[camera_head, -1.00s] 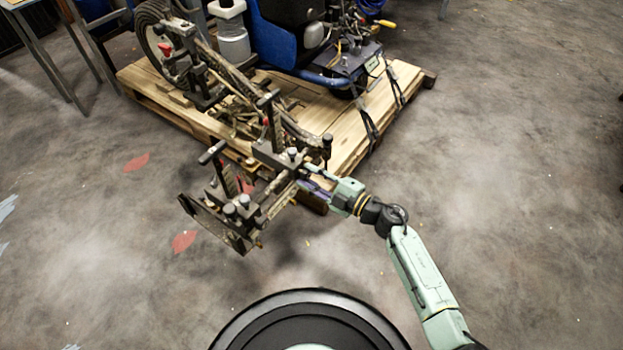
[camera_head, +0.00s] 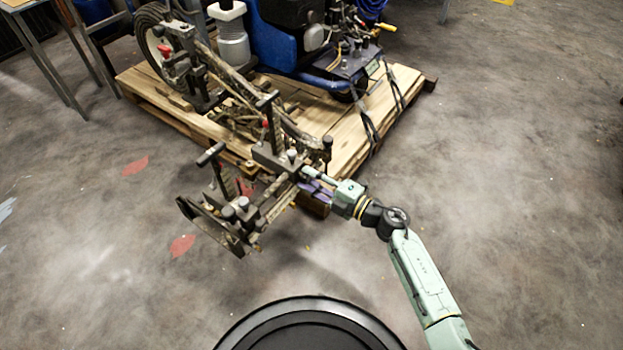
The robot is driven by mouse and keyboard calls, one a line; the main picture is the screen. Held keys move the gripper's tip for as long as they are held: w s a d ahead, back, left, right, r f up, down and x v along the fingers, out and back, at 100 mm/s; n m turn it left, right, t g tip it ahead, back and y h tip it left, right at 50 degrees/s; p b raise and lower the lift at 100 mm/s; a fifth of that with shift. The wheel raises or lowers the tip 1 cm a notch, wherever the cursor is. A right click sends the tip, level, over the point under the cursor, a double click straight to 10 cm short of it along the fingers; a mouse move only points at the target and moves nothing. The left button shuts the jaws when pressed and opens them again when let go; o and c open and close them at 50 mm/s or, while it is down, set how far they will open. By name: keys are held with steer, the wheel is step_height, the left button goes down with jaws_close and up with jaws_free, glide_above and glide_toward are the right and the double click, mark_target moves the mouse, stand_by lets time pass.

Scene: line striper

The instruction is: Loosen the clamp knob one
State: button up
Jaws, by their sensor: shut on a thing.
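The line striper (camera_head: 300,65) stands on a wooden pallet, with its dark metal front frame (camera_head: 268,160) reaching out over the pallet's near edge. Several knobs and handles show on that frame, among them a grey round-topped knob (camera_head: 291,155) and a pair near the front end (camera_head: 243,203). I cannot tell which one is clamp knob one. My gripper (camera_head: 308,183) is at the right side of the frame, its fingers shut on a small part there. The fingers hide most of that part.
The wooden pallet (camera_head: 345,130) lies behind my gripper, with black straps over its right side. Table legs (camera_head: 50,60) stand at the upper left. The concrete floor to the right is clear. Red patches mark the floor at the left.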

steer(key=o, duration=1.2)
steer(key=shift+c, duration=0.2)
steer(key=v, duration=1.2)
